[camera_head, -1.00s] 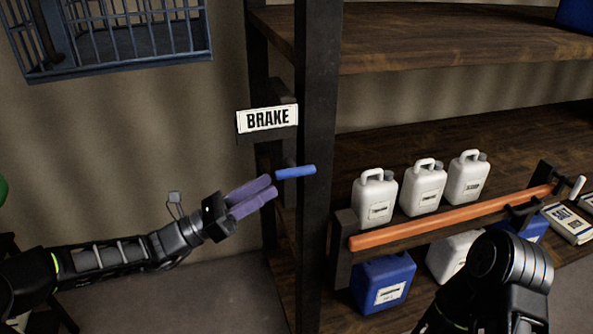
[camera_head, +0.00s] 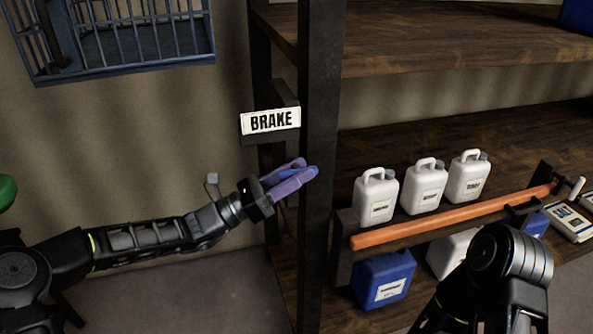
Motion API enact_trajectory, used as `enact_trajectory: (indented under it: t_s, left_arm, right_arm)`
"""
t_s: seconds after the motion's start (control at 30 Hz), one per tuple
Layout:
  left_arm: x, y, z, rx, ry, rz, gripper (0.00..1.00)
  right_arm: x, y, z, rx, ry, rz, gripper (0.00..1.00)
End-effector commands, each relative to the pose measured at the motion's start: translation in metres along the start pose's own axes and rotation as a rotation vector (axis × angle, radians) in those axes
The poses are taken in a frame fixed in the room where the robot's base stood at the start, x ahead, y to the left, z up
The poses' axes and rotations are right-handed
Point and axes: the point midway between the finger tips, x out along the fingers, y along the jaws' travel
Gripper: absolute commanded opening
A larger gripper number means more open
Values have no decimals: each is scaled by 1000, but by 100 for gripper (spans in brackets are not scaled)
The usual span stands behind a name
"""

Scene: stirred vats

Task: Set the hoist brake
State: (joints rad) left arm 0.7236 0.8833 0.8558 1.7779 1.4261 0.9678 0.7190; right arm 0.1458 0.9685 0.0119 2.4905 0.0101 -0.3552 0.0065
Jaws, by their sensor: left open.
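A blue brake handle (camera_head: 312,171) sticks out by the dark shelf post, below a white sign (camera_head: 271,121) that reads BRAKE. My left gripper (camera_head: 300,174) has its purple fingers at the handle, one above and one below it in the picture. The fingers are apart, and the handle shows between them, partly hidden. I cannot tell whether either finger touches it. My right arm shows at the lower right, but its gripper is not in view.
The dark post (camera_head: 319,130) stands right beside the handle. Behind it a wooden shelf holds several white jugs (camera_head: 376,196), with an orange bar (camera_head: 450,219) along its front. A blue jug (camera_head: 384,280) stands lower. A barred cage (camera_head: 125,40) hangs at upper left.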

Motion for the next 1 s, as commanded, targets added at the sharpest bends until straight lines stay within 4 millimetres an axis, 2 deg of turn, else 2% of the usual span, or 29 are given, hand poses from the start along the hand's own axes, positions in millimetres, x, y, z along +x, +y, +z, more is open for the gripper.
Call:
enact_trajectory:
  t_s: [0.1,0.6,1.0]
  left_arm:
    - [0,0,0,0,0,0,40]
    - [0,0,0,0,0,0,0]
    - [0,0,1,1,5,0,0]
  right_arm:
    - [0,0,0,0,0,0,38]
    - [0,0,0,0,0,0,38]
    - [-1,0,0,0,0,0,38]
